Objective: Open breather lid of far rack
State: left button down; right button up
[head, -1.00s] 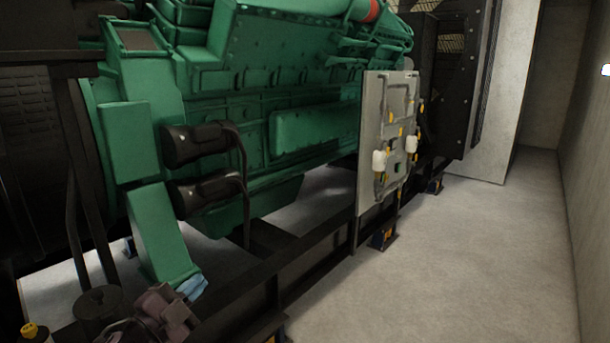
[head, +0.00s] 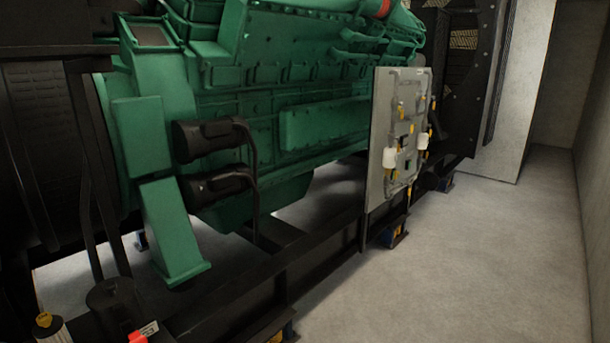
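A grey upright panel (head: 378,125) is fixed beside the green engine, right of centre. It carries pipes, small yellow parts and two white cylinders, one at the left (head: 390,160) and one at the right (head: 422,142). It looks like a rack, but I cannot tell whether it is the far rack. No breather lid can be made out at this size. Neither of my grippers is in view.
The large green engine (head: 320,125) fills the left and centre above a black base rail (head: 225,308). A black canister (head: 115,298), a yellow-capped part (head: 44,320) and a red part (head: 138,337) are at bottom left. Grey floor (head: 460,270) is clear at right.

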aim_at(112, 294)
jog(key=u, duration=0.4)
jog(key=i+u, duration=0.1)
jog(key=u, duration=0.75)
jog(key=i+l+u, duration=0.1)
jog(key=u, duration=0.3)
